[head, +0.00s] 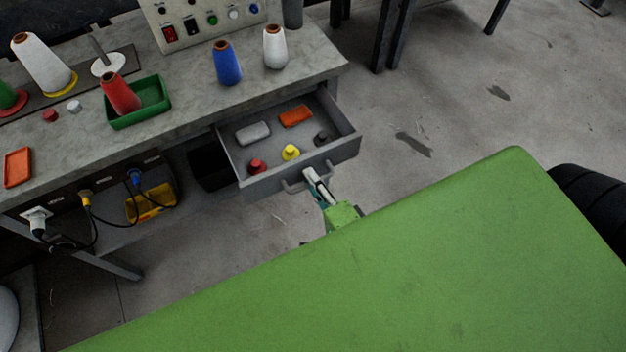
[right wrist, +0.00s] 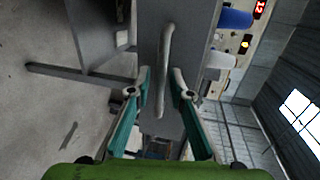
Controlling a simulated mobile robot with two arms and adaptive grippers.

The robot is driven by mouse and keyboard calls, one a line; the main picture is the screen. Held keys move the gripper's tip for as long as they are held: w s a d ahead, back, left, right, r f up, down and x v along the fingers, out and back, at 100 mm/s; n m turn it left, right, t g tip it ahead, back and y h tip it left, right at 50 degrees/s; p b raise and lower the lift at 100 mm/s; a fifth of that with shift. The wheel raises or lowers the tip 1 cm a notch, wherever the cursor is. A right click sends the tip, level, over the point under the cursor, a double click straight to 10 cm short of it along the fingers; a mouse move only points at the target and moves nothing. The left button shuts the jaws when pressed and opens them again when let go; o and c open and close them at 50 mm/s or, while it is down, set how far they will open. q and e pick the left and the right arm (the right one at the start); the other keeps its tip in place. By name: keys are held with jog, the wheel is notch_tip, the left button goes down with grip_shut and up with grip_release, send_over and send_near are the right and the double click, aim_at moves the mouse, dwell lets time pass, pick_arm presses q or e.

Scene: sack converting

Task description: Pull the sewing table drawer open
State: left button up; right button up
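The sewing table (head: 205,110) has a grey top and stands at the upper left of the head view. Its drawer (head: 346,149) is pulled well out, with its inside showing. The bar handle (head: 291,186) is on the drawer front. My right gripper (head: 311,176) is at this handle. In the right wrist view, the handle (right wrist: 164,62) runs between the two fingertips of my right gripper (right wrist: 162,80). The fingers are apart, with a visible gap on both sides of the bar. My left gripper is not in view.
The drawer holds a grey block (head: 252,133), an orange block (head: 296,116), and red, yellow and dark small pieces. Thread cones, a green tray (head: 150,112) and a control box (head: 205,18) stand on the table. Floor (head: 450,110) right of the drawer is clear.

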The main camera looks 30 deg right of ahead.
dwell(0.3)
jog(key=v, duration=1.2)
jog(key=s+f+n+g, duration=0.2)
jog(key=f+n, duration=0.2)
jog(key=f, duration=0.6)
jog(key=s+f+n+g+y, duration=0.1)
jog(key=s+f+n+g, duration=0.25)
jog(key=f, duration=0.55)
jog(key=s+f+n+g, duration=0.15)
jog(key=f+n, duration=0.35)
jog(key=f, duration=0.5)
jog(key=s+d+f+n+g, duration=0.2)
jog(key=s+f+n+g, duration=0.1)
jog(key=s+f, duration=0.3)
jog(key=s+d+f+n+g+h+p, duration=0.1)
jog(key=s+d+f+n+g, duration=0.2)
jog(key=s+f, duration=0.4)
jog(key=shift+s+d+f+n+g+h, duration=0.2)
jog(key=shift+s+n+g+h, duration=0.1)
jog(key=shift+s+n+g, duration=0.5)
